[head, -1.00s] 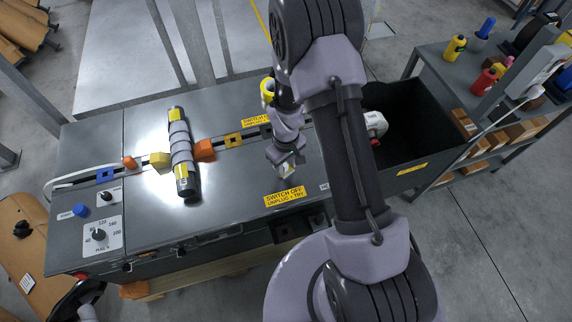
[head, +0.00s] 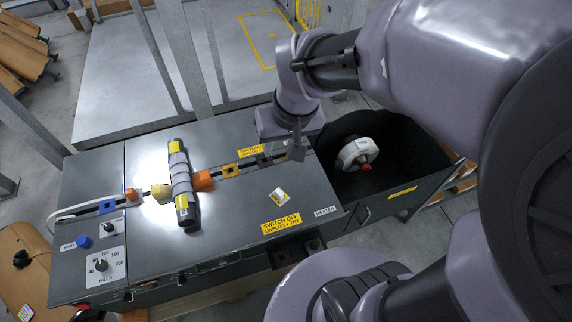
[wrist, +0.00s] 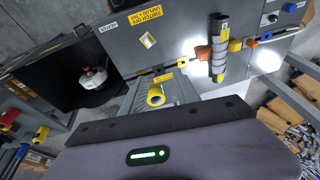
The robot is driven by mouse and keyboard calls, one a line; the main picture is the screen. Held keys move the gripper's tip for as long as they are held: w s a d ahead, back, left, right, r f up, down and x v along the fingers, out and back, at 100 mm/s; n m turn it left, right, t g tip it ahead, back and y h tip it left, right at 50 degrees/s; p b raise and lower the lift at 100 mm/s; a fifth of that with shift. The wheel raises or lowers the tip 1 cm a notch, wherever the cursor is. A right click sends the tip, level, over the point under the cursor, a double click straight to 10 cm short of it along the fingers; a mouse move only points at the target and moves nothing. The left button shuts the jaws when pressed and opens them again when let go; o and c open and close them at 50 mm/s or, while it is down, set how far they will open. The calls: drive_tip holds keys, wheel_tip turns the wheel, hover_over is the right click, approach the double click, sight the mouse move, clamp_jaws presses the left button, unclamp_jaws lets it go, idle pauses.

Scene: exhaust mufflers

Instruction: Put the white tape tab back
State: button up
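A small white tab (head: 279,195) with yellow on it lies flat on the grey bench top, apart from my gripper. It also shows in the wrist view (wrist: 147,40). My gripper (head: 297,152) hangs above the bench's back right edge, beside the black bin. Its fingers are small and partly merged with the arm, and I cannot tell whether they are open or shut.
A grey wrapped cylinder (head: 182,183) lies across the bench at left, by orange and yellow blocks. A black bin (head: 403,150) at right holds a white and red device (head: 357,153). Knobs sit at the bench's left end. The bench around the tab is clear.

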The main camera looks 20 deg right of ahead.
drive_tip(key=s+a+r+m+t+y, duration=0.1)
drive_tip(key=s+a+r+m+t, duration=0.1)
drive_tip(key=s+r, duration=0.6)
drive_tip(key=s+m, duration=0.1)
drive_tip(key=s, duration=0.2)
drive_tip(key=shift+s+a+m+t, duration=0.2)
drive_tip(key=shift+m+t, duration=0.1)
wheel_tip(320, 180, down, 2)
drive_tip(key=shift+f+b, duration=0.1)
drive_tip(key=shift+b, duration=1)
